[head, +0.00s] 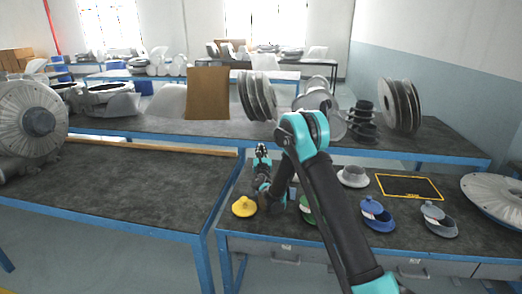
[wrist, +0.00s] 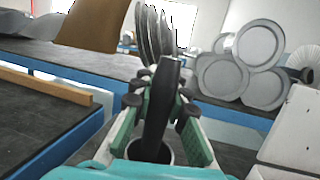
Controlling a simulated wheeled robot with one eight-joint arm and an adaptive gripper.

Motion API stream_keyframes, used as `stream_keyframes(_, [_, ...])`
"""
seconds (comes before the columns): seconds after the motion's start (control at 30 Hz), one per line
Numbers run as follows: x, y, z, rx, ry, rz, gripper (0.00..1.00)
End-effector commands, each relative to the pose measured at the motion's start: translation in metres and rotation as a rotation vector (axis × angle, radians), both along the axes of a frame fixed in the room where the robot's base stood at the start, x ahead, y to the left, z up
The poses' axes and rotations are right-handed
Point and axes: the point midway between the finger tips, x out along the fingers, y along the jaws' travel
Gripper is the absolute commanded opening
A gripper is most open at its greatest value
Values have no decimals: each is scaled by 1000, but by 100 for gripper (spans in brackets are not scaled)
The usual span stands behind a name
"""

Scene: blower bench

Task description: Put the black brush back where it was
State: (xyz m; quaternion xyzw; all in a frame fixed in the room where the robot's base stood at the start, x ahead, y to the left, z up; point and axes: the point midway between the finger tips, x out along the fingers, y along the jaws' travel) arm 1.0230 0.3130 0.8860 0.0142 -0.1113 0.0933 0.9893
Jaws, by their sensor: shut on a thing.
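My gripper (wrist: 158,118) is shut on the black brush (wrist: 161,100), which stands up between the green-padded fingers in the wrist view. A dark, tapering length of it shows; I cannot make out bristles. In the head view my gripper (head: 262,153) is small and dark, at the far left part of the right bench, with my arm folded in front of it. The brush cannot be told apart from the gripper there. A yellow-outlined black rectangle (head: 409,187) lies bare on the right bench, well to the right of my gripper.
The right bench (head: 330,236) carries a yellow lidded piece (head: 244,207), a blue one (head: 377,214), a grey one (head: 438,219), a pale flanged part (head: 353,177) and a large grey disc (head: 497,200). Behind stand a brown board (head: 208,93) and finned discs (head: 257,96). The left bench (head: 140,190) is mostly clear.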

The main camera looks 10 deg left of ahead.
Motion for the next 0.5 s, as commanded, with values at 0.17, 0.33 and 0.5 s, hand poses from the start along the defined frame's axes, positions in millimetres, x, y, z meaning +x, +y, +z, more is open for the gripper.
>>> stream_keyframes(0.17, [0,0,-2,0,0,0,0])
stream_keyframes(0.33, [0,0,-4,0,0,0,0])
stream_keyframes(0.5, [0,0,-5,0,0,0,27])
